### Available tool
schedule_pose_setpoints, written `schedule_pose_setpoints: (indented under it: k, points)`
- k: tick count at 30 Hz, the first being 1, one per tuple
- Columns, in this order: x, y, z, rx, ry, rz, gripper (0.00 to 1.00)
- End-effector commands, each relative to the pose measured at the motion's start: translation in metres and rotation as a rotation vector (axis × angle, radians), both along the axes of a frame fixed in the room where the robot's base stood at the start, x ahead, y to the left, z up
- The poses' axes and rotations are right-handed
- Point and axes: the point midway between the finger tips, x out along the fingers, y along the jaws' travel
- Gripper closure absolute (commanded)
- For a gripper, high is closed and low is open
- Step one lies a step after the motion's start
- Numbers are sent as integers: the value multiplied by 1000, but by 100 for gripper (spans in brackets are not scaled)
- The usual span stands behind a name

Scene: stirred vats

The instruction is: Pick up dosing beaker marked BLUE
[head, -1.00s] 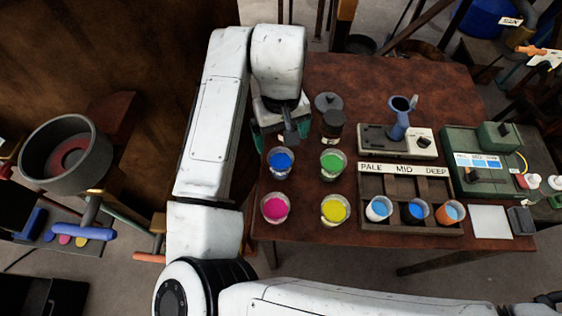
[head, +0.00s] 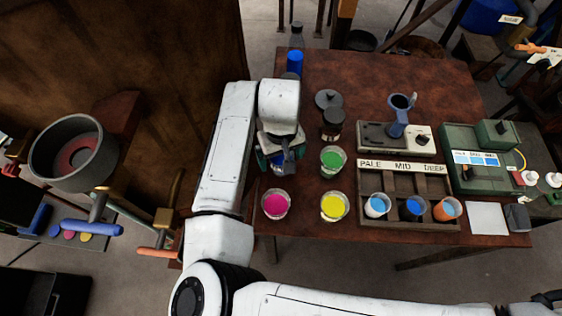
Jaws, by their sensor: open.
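The beaker with blue contents (head: 284,166) stands on the brown table at its left side, mostly hidden under my gripper. Only a bit of it shows; its marking cannot be read. My gripper (head: 277,161) is open and sits over or around this beaker, pointing down. I cannot tell whether the fingers touch it. Beakers with green (head: 333,160), magenta (head: 276,204) and yellow (head: 334,207) contents stand close by, to the right and in front.
A rack labelled PALE, MID, DEEP (head: 402,183) holds three cups. A dark jar (head: 333,124), a stirrer unit (head: 397,136) and a green device (head: 480,160) stand on the table (head: 400,80). A blue bottle (head: 294,63) stands at the back left edge.

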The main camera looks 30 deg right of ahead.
Motion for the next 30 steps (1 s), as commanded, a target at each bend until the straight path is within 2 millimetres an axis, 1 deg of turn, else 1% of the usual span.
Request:
schedule_pose_setpoints:
  k: [3, 4, 22, 23, 30]
  points:
    - [0, 0, 0, 0, 0, 0, 7]
    - [0, 0, 0, 0, 0, 0, 9]
    - [0, 0, 0, 0, 0, 0, 66]
    - [0, 0, 1, 0, 0, 0, 68]
    - [0, 0, 1, 0, -1, 0, 68]
